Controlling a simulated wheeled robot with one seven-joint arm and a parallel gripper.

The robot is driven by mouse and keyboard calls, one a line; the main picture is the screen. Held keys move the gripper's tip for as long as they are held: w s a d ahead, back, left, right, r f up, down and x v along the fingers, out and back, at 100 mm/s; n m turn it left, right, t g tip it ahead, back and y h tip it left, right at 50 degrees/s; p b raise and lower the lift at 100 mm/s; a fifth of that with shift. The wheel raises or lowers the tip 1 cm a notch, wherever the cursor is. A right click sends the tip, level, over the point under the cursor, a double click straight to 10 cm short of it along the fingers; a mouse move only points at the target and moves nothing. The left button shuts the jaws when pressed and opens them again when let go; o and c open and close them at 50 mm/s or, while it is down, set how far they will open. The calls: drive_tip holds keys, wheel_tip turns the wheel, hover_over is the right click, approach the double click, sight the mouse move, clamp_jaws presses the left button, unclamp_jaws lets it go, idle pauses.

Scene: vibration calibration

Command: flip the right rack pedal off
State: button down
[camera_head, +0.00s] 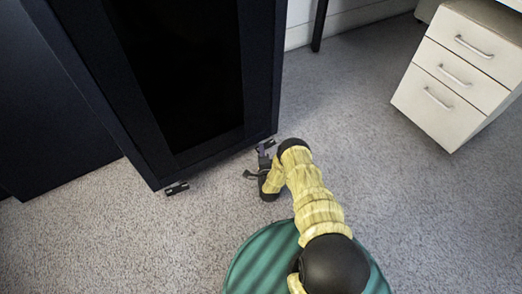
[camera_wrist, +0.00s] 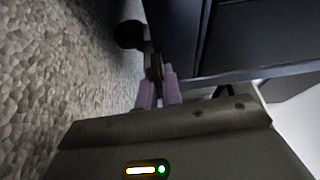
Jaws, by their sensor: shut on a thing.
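The black rack (camera_head: 258,60) stands upright at the left in the head view, with a small dark pedal at each lower front corner. The right rack pedal (camera_head: 270,143) is at the rack's near right corner, partly hidden by my gripper (camera_head: 263,158). In the wrist view, my gripper's purple fingers (camera_wrist: 158,88) are closed on a narrow dark part, the right rack pedal (camera_wrist: 154,63), just below the rack's edge. The pedal's exact tilt is hard to tell. The left rack pedal (camera_head: 177,188) lies low over the carpet.
A white drawer cabinet (camera_head: 455,85) stands at the upper right. Grey carpet (camera_head: 420,220) is clear to the right and front. A dark panel (camera_head: 50,120) stands at the far left.

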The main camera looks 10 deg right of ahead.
drive_tip(key=shift+r+m+g+p, duration=0.45)
drive_tip(key=shift+m+p, duration=0.15)
drive_tip(key=shift+m, duration=0.4)
drive_tip(key=shift+w+a+m, duration=0.1)
drive_tip(key=shift+m, duration=0.2)
drive_tip(key=shift+a+f+y, duration=0.1)
drive_tip(key=shift+a+y, duration=0.15)
drive_tip(key=shift+y, duration=0.15)
drive_tip(key=c, duration=1.6)
unclamp_jaws()
drive_tip(key=shift+o, duration=0.2)
drive_tip(key=shift+d, duration=0.1)
